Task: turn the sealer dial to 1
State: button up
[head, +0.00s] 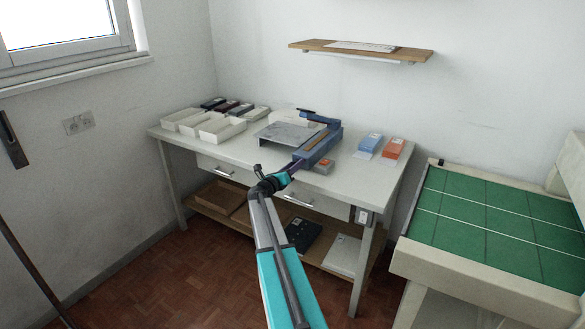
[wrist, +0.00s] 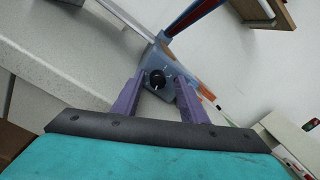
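The blue sealer (head: 316,145) stands on the white workbench, with its long body running back and to the right. In the wrist view its grey-blue end face (wrist: 165,93) carries the round black dial (wrist: 157,79), with light marks around it. My gripper (wrist: 157,88) is open, its two purple fingers spread to the left and right of the dial in the picture. No contact with the dial shows, and the gap in depth is hard to judge. In the head view my gripper (head: 291,168) is at the sealer's near end, and the dial is hidden there.
White trays (head: 222,128) stand at the bench's left. A small orange-topped box (head: 323,167) sits just right of my gripper. Blue (head: 370,143) and orange (head: 393,148) packs stand further right. A wooden shelf (head: 330,47) hangs above. The green-topped table (head: 480,205) is at the right.

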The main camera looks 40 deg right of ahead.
jog(key=shift+a, duration=0.1)
jog(key=shift+a+f, duration=0.1)
jog(key=shift+a, duration=0.25)
jog(key=b+v, duration=0.2)
jog(key=v, duration=0.5)
jog(key=shift+s+a, duration=0.1)
